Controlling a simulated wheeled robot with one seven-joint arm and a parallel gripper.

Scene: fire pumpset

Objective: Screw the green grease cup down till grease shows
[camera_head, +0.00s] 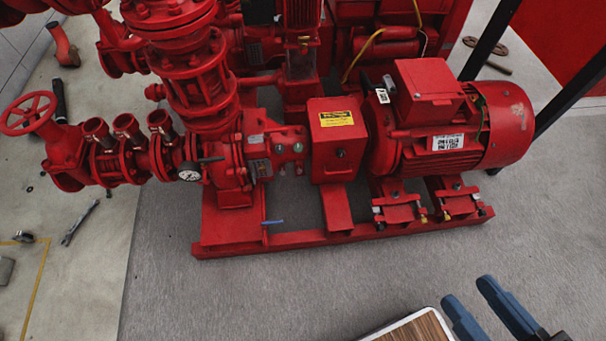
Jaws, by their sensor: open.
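The red pumpset (225,238) stands on a red base frame in the head view. Small greenish caps sit on the bearing housing between the pump and the yellow-labelled guard box: one at the left (279,172) and one at the right (299,171). They are too small to tell which is the grease cup or how far down it is screwed. I cannot make out any grease. My gripper (468,290) is at the lower right, its two blue fingers apart and empty. It is well clear of the caps, in front of the motor end.
The red motor (495,125) is at the right, the guard box (338,150) left of it. A handwheel (28,113) and gauge (189,172) are at the left. A wood-topped board (415,330) is beside my gripper. Tools lie on the left floor.

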